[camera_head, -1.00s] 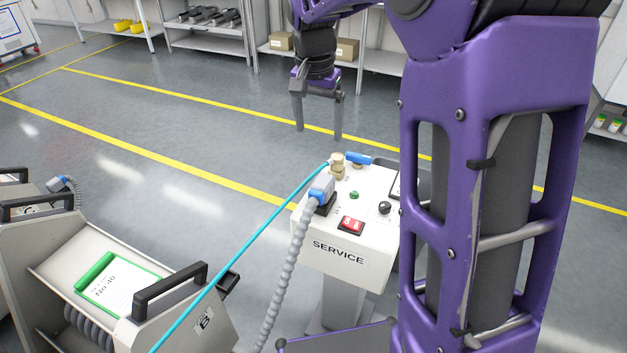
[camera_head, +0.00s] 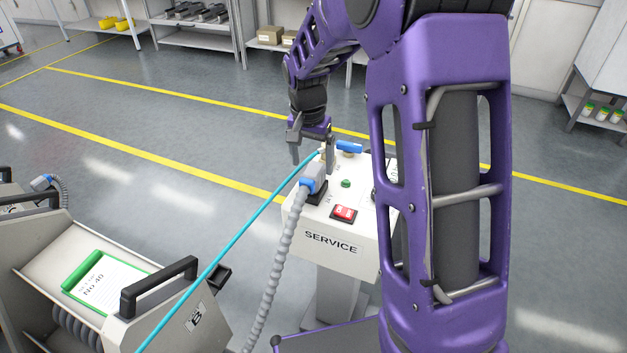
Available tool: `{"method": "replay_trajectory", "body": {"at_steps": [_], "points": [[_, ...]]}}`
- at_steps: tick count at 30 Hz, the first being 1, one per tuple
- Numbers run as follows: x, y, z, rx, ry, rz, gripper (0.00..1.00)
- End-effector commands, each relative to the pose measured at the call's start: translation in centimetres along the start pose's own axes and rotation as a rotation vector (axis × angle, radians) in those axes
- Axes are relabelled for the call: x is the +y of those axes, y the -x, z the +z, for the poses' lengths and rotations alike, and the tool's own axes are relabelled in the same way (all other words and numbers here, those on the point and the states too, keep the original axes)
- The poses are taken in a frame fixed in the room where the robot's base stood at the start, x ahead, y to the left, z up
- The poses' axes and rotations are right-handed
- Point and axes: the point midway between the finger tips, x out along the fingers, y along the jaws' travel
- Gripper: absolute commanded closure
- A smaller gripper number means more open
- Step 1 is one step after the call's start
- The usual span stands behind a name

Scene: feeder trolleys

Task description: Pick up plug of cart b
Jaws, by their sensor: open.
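Cart b (camera_head: 172,317), with a "B" label, stands at the lower left. A grey and blue plug (camera_head: 313,180) on a corrugated grey cable sits in a dark socket on top of the white SERVICE box (camera_head: 330,240). The cable runs down toward cart b, its far end out of frame. My gripper (camera_head: 313,163) points down with its fingers apart and empty. It is just behind the plug, near the brass fitting where the cyan hose ends. The right finger partly hides that fitting. I cannot tell whether it touches anything.
A blue valve handle (camera_head: 349,147), a green button (camera_head: 345,183) and a red switch (camera_head: 344,213) are on the box. Another cart (camera_head: 20,205) stands at the left edge. Open floor lies behind.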

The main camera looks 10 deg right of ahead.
Motion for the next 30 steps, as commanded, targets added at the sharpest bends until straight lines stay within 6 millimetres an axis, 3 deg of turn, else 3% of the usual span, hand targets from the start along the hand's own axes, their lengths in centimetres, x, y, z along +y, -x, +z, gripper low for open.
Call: {"method": "replay_trajectory", "body": {"at_steps": [6,14,27,30], "points": [[0.2,-3.5,0.1,-0.001,0.001,0.001,0.1],[0.2,-3.8,0.0,0.0,0.0,0.0,0.1],[0.2,-3.8,0.0,0.0,0.0,0.0,0.87],[0.2,-3.8,0.0,0.0,0.0,0.0,1.0]]}}
